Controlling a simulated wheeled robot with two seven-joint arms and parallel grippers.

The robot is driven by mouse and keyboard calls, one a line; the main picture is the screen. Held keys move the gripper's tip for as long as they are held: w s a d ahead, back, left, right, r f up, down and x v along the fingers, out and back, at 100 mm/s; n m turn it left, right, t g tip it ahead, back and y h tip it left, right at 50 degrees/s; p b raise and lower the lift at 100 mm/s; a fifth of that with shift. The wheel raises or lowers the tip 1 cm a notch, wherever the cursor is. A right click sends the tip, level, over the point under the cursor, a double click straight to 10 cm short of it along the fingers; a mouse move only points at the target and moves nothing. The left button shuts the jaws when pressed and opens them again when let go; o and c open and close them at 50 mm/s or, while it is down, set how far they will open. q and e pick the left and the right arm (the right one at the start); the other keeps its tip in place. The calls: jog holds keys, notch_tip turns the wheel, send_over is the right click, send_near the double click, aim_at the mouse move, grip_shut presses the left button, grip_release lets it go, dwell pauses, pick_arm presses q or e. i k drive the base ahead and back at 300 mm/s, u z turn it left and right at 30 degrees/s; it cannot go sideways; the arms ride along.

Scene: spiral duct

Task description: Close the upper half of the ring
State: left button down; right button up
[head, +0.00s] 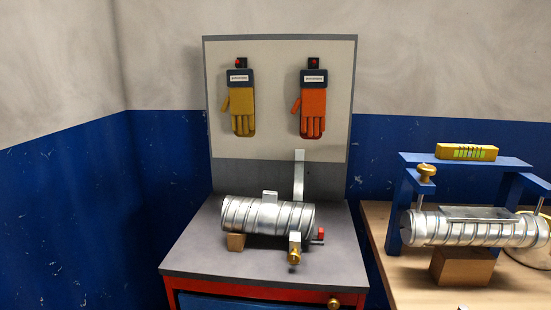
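A silvery spiral duct (262,215) lies on its side on the grey top of a red-and-blue cabinet. A narrow light metal piece (299,175) stands upright behind the duct's right part; it may be the ring's upper half swung open, but its shape is too small to tell. A pale bracket (295,241) with a brass knob (294,257) sits at the front of the duct's right end. A red-tipped part (320,234) is just right of it. The ring's lower half is not clearly visible. Neither of my grippers is in view.
A wooden block (236,242) supports the duct's left end. A backboard (280,145) with yellow and orange gloves (313,111) rises behind. At right, a second duct (470,230) sits in a blue frame on a wooden bench. The cabinet top's front left is clear.

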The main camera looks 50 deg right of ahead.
aim_at(298, 154)
jog(key=i, duration=0.15)
jog(key=z, duration=1.45)
